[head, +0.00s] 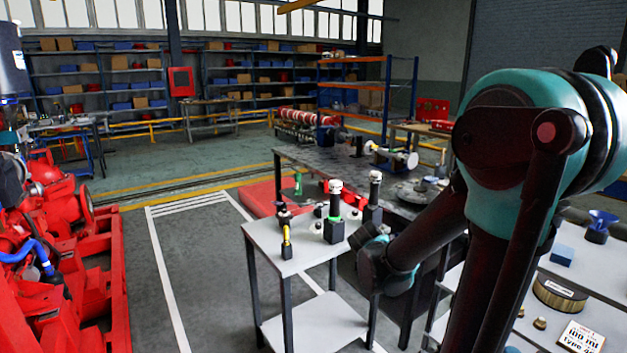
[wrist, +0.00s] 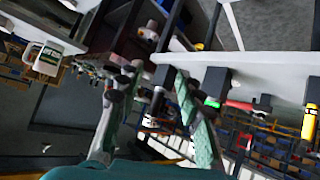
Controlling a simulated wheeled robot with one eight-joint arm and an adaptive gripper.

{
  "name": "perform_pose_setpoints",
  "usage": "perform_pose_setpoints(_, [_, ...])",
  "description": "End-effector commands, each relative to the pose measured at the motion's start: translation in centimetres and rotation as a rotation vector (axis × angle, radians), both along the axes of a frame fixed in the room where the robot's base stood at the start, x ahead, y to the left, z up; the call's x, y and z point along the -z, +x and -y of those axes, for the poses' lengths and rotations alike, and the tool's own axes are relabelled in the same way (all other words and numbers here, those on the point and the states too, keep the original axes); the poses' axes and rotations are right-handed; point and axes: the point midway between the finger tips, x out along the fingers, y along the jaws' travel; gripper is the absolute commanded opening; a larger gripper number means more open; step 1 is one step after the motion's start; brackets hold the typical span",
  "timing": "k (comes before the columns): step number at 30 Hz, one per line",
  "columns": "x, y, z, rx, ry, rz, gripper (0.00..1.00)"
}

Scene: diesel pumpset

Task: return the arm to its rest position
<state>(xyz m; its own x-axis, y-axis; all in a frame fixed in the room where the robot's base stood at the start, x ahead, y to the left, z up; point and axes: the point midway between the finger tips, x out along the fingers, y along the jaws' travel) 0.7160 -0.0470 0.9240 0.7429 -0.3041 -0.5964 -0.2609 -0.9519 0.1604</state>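My arm, with its teal and dark links, fills the right side of the head view. It bends at a large joint at the upper right, and a dark link runs down and left to a smaller teal joint beside the light side table (head: 285,258). My gripper is not clearly visible in the head view. In the wrist view my gripper (wrist: 152,78) shows two teal-and-dark fingers, spread apart with nothing held between them. The wrist picture is strongly tilted, and the light table edge (wrist: 270,62) shows beyond the right finger.
Dark tools with white and green parts (head: 334,222) and a yellow-handled item (head: 287,243) stand on the side table. A dark workbench (head: 350,165) lies behind it. A red engine (head: 60,230) stands at left. Small parts, including a blue funnel (head: 600,222), are at right. Open floor (head: 190,250) lies centre-left.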

Motion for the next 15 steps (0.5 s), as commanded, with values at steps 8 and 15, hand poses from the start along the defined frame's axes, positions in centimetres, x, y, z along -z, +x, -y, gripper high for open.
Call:
perform_pose_setpoints(8, [6.1, -14.2, 2.0, -0.062, 0.114, -0.35, 0.36])
perform_pose_setpoints(15, [9.0, -21.4, 0.0, -0.184, 0.214, -0.503, 0.36])
